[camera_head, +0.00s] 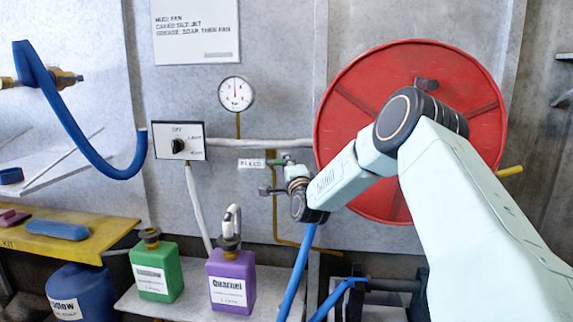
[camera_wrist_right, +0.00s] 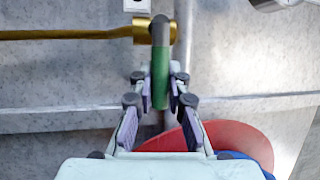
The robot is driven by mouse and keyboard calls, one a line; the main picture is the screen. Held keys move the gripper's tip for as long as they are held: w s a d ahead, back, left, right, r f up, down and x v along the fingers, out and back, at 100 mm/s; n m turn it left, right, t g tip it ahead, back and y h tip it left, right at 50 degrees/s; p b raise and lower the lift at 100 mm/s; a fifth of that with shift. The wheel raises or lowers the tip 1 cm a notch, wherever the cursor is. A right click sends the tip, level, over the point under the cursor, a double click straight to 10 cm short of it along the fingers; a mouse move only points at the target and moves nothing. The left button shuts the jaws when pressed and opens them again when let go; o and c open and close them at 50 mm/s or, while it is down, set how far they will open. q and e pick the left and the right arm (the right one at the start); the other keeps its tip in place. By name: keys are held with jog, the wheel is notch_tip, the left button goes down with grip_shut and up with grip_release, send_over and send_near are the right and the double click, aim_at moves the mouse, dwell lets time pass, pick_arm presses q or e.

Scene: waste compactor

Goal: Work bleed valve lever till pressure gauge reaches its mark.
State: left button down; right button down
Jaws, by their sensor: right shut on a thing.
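The bleed valve lever has a green handle (camera_wrist_right: 160,78) on a dark stem, attached to a brass fitting (camera_wrist_right: 143,30) in the right wrist view. My right gripper (camera_wrist_right: 160,88) is shut on this green handle, with a finger on each side. In the head view the gripper (camera_head: 279,172) is at the wall beside the BLEED label (camera_head: 251,163), and the lever is small and partly hidden there. The round white pressure gauge (camera_head: 236,94) is above it on the wall. Its needle points roughly straight up; its mark is too small to read. My left gripper is out of view.
A large red reel (camera_head: 355,110) is behind my right arm. A dial box (camera_head: 178,141) is left of the valve. Green (camera_head: 155,268) and purple (camera_head: 231,284) bottles stand on a low shelf. Blue hose (camera_head: 299,275) hangs below the gripper.

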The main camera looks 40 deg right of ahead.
jog(key=shift+r, duration=0.1)
jog(key=r+n+p, duration=0.1)
jog(key=p, duration=0.2)
jog(key=shift+a+r+n+y, duration=0.1)
jog(key=shift+n+y, duration=0.2)
jog(key=shift+n, duration=0.1)
jog(key=shift+w+n+g+p, duration=0.1)
jog(key=shift+n+g+p, duration=0.2)
jog(key=shift+n+p, duration=0.5)
jog(key=c, duration=1.3)
grip_release()
